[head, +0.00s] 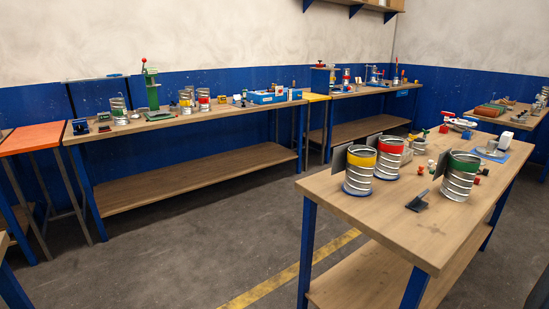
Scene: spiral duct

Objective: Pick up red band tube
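A spiral duct tube with a red band (391,146) stands upright on the near workbench (416,236) at the right of the head view. A yellow band tube (360,171) stands in front of it to the left and hides part of its side. A green band tube (459,176) stands to the right, nearer the bench's front edge. Dark flat plates stand beside these tubes. Another, smaller-looking red-banded tube (204,99) stands on the long back bench, next to a yellow-banded one (185,102). My gripper is not in view.
The near bench also holds a dark tool (418,201), small red parts and a blue mat (490,151). The long back bench (180,121) carries a green press (151,88). The grey floor (215,232) between the benches is clear, with a yellow line (290,272).

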